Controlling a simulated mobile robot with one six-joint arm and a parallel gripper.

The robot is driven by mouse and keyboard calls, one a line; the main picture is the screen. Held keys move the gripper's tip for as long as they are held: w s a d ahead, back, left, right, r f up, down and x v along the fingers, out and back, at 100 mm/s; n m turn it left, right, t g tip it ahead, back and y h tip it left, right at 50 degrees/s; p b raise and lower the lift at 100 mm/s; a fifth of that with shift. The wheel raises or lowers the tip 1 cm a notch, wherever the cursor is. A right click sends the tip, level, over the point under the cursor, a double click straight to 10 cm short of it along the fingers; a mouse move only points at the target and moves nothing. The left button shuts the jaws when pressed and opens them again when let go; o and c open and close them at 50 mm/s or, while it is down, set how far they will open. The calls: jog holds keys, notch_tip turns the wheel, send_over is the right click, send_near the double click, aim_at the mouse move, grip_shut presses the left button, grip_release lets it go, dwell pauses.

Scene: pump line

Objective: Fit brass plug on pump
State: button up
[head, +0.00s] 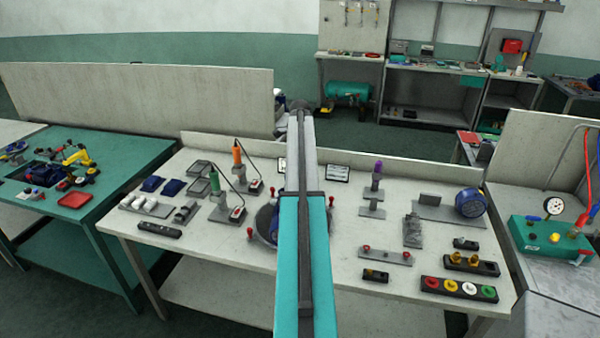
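Two brass-coloured pieces, which look like brass plugs (474,261), stand in a dark block at the right front of the white workbench. A round blue and grey body, possibly the pump (265,222), sits mid-bench between red-knobbed clamps. My teal and grey arm crosses in front of it and hides much of it. My arm reaches away over the bench's middle. My gripper's fingers cannot be made out; the arm's far end hides them.
A tray of coloured rings (459,289) lies at the bench's front right. A blue motor (470,203) stands behind. Green and orange upright tools (214,182) stand left. A teal table (110,160) is at left, a teal gauge box (548,238) at right.

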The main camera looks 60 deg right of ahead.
jog(key=shift+f, duration=0.2)
dwell(0.7)
jog(key=o, duration=0.9)
jog(key=shift+c, duration=0.2)
jog(key=shift+r, duration=0.1)
jog(key=shift+r+p, duration=1.45)
jog(key=shift+r, duration=1.45)
jog(key=shift+r, duration=0.1)
notch_tip(320, 180, up, 14)
jog(key=b, duration=0.4)
jog(key=shift+f, duration=0.2)
